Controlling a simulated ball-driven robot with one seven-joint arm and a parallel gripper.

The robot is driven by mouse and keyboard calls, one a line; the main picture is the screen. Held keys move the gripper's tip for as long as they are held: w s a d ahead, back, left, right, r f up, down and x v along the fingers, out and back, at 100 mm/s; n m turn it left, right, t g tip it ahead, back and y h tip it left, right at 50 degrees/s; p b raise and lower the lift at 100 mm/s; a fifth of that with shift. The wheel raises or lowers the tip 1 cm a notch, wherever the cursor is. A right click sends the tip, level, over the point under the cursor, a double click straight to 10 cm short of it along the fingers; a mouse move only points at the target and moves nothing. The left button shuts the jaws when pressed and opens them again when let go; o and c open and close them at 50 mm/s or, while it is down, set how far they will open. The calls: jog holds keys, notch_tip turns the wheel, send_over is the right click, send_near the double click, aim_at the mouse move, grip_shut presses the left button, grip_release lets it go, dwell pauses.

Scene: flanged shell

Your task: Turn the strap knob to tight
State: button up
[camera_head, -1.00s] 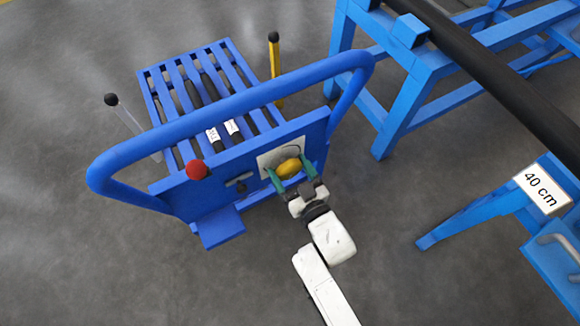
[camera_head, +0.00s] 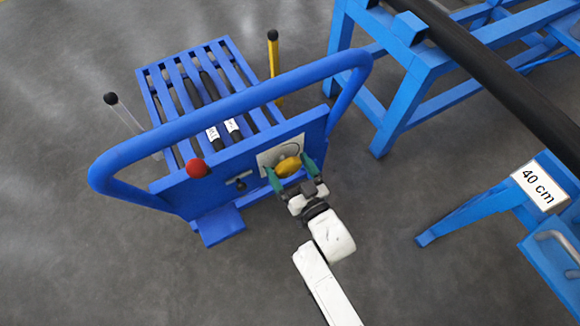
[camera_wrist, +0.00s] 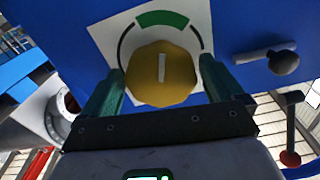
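The yellow strap knob (camera_wrist: 161,76) sits on a white panel (camera_wrist: 106,35) and also shows in the head view (camera_head: 288,167). Its white pointer line stands upright in the wrist view, toward the middle of the green part of the arc (camera_wrist: 162,19). My gripper (camera_wrist: 164,70) straddles the knob with one green finger on each side. The fingers look open, with small gaps at the knob's edges. In the head view my gripper (camera_head: 291,173) reaches the panel from the lower right.
The panel is on a blue cart with a handle bar (camera_head: 230,110). A red ball knob (camera_head: 196,168) and a small dark latch (camera_head: 239,181) are left of the panel. Black tubes with white labels lie on the cart's slats. A blue rack (camera_head: 400,110) stands to the right.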

jog(key=shift+o, duration=0.3)
jog(key=shift+r, duration=0.1)
jog(key=p+v, duration=0.1)
jog(key=v, duration=0.9)
jog(key=shift+s+d, duration=0.25)
jog(key=shift+s, duration=0.05)
